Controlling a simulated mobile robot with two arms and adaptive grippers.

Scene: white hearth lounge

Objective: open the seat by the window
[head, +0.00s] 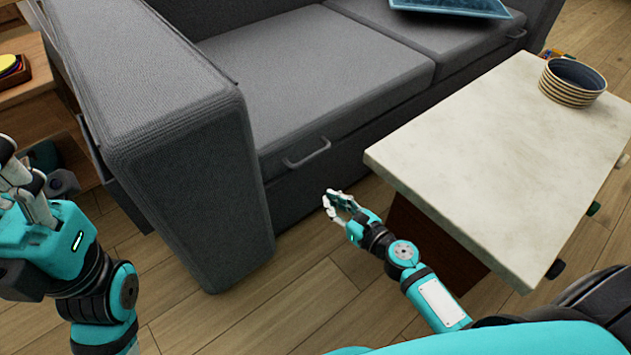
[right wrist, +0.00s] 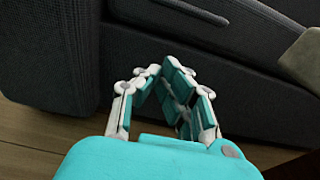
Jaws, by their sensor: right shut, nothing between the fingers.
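The grey sofa seat (head: 320,65) is down flat, with a grey bar handle (head: 307,156) on its front edge near the left armrest. My right gripper (head: 333,203) is shut and empty. In the picture it is below and a little right of the handle, in front of the sofa's lower front, apart from the handle. In the right wrist view its fingers (right wrist: 165,78) meet before dark grey upholstery. My left gripper (head: 18,182) is at the left edge beside the armrest, partly cut off, and its finger opening is unclear. No window shows.
A pale stone-topped table (head: 480,150) stands close to the right of my right arm, with a striped bowl (head: 572,82) on it. The thick armrest (head: 180,130) stands left of the seat.

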